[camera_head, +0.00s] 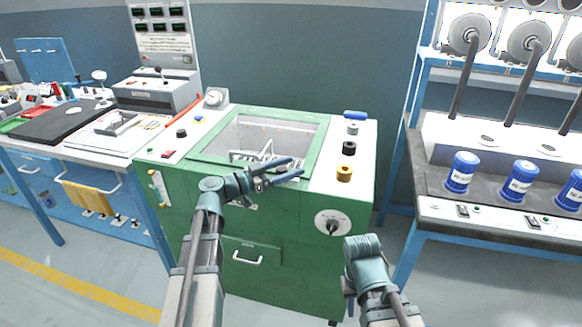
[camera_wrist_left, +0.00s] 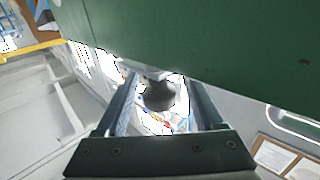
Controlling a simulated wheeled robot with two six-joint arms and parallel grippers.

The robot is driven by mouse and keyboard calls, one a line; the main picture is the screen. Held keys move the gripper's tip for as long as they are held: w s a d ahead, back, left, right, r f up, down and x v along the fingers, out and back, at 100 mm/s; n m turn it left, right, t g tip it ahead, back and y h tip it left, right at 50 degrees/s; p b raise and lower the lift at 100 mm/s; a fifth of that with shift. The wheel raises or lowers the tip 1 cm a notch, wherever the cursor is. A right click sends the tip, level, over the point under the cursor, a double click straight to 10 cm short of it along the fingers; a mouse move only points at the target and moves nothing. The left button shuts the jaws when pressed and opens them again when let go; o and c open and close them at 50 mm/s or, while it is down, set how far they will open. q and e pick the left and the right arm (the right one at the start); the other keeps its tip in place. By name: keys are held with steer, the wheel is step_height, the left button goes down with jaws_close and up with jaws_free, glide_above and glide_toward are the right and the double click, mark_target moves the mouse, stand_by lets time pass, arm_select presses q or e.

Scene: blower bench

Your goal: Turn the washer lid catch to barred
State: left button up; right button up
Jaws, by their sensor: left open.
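The washer is a green cabinet (camera_head: 200,205) with a white top and an open-looking, glazed well (camera_head: 270,135) in a green frame. My left gripper (camera_head: 297,167) is open at the washer's front upper edge, its fingers pointing right. In the left wrist view, a dark round knob (camera_wrist_left: 158,95) on a pale mount shows between the open fingers (camera_wrist_left: 160,88), beneath a green panel. Contact cannot be told. In the head view the gripper hides this area, and which way the catch is turned cannot be made out. My right gripper (camera_head: 350,298) hangs low at the washer's front right, its fingers mostly hidden.
A round white dial with a black knob (camera_head: 332,224) is on the washer's front right. A drawer handle (camera_head: 247,259) is below. A bench with blue cans (camera_head: 461,172) is at right.

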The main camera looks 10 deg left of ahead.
arm_select(q)
steer(key=shift+w+d, duration=0.25)
steer(key=shift+d, duration=0.05)
jaws_close()
stand_by(0.3)
